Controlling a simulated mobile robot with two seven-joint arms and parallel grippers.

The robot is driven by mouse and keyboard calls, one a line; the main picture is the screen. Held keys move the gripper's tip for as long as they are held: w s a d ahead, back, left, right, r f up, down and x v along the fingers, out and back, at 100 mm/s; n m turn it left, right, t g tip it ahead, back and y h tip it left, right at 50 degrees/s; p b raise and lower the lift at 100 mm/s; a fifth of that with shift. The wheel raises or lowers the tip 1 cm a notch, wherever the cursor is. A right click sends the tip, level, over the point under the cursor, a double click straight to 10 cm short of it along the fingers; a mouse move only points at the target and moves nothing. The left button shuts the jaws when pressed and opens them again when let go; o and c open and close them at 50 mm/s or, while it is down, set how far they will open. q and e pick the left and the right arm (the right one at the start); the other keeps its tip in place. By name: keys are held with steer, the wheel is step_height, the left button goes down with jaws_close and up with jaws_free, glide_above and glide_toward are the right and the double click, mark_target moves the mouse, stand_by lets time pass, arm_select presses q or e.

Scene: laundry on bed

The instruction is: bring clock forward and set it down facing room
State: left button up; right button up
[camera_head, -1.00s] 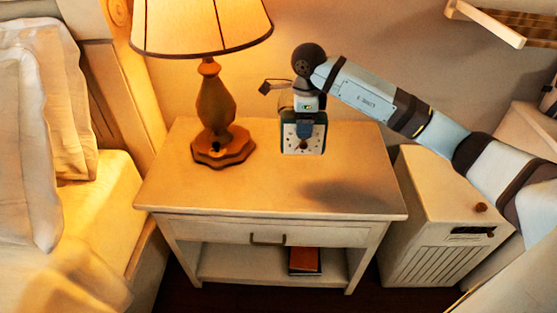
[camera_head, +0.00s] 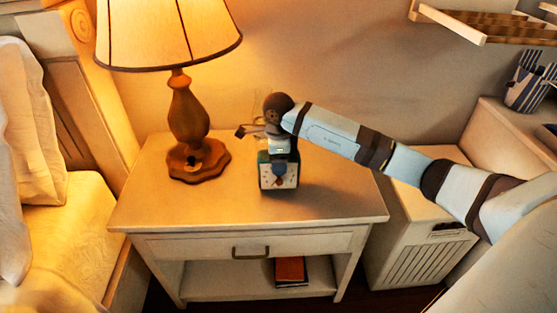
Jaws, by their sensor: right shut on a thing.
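The clock (camera_head: 279,182) is a small dark green box with a pale face toward the front of the nightstand, toward me. It is upright, to the right of the lamp base. My right gripper (camera_head: 280,160) reaches in from the right and is shut on the clock from above, so its top is partly hidden. The clock's lower edge is at or very near the top of the nightstand (camera_head: 230,208); I cannot tell for sure whether it touches. My left gripper is not in view.
A lit table lamp (camera_head: 187,112) stands on the nightstand's left part. The nightstand's front and right top are clear. A bed (camera_head: 75,235) is at left, a pale cabinet (camera_head: 415,250) at right, and a red book (camera_head: 290,271) on the lower shelf.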

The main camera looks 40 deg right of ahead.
steer(key=shift+f, duration=0.1)
steer(key=o, duration=1.2)
